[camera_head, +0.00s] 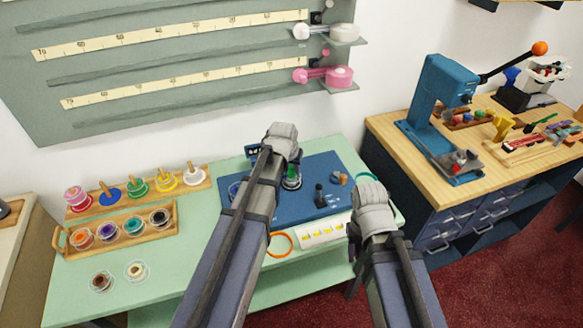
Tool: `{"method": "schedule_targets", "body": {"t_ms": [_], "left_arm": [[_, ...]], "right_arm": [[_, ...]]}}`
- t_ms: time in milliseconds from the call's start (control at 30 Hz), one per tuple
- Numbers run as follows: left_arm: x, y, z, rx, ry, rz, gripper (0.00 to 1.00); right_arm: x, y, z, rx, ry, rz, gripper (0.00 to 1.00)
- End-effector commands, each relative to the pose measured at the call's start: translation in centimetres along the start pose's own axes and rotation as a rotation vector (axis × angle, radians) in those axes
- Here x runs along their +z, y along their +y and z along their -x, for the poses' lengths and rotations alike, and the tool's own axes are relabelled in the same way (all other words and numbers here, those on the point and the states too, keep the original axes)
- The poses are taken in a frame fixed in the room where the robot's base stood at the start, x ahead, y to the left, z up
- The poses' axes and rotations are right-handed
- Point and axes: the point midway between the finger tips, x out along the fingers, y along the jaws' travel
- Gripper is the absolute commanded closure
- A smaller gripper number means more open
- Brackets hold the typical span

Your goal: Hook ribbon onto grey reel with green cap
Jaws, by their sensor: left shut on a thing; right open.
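My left gripper (282,137) is at the back of the green counter, over the blue mat (318,165). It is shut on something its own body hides. Just below it stands a small grey reel with a green cap (291,178), partly covered by my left arm. I cannot tell whether the gripper touches it. My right gripper (372,192) is open at the mat's right side, its fingers mostly hidden. Part of a teal ring (371,178) shows behind it. I cannot make out a loose ribbon end.
A rack of coloured spools (138,188) and a wooden tray of reels (121,230) stand left. An orange ring (280,244) and a white strip with yellow marks (323,232) lie in front. A ruled wall board (165,58) is behind; a blue press (440,95) is right.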

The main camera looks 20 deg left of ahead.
Motion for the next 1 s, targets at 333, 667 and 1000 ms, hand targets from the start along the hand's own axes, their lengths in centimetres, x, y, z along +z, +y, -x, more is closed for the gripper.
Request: {"method": "schedule_targets", "body": {"t_ms": [333, 667, 1000], "left_arm": [[0.10, 0.00, -0.23, 0.000, 0.000, 0.000, 0.69], [0.10, 0.00, -0.23, 0.000, 0.000, 0.000, 0.35], [0.10, 0.00, -0.24, 0.000, 0.000, 0.000, 0.35]], "right_arm": [[-0.01, -0.02, -0.25, 0.000, 0.000, 0.000, 0.50], [-0.01, -0.02, -0.25, 0.000, 0.000, 0.000, 0.50], [-0.01, -0.02, -0.25, 0.000, 0.000, 0.000, 0.50]]}}
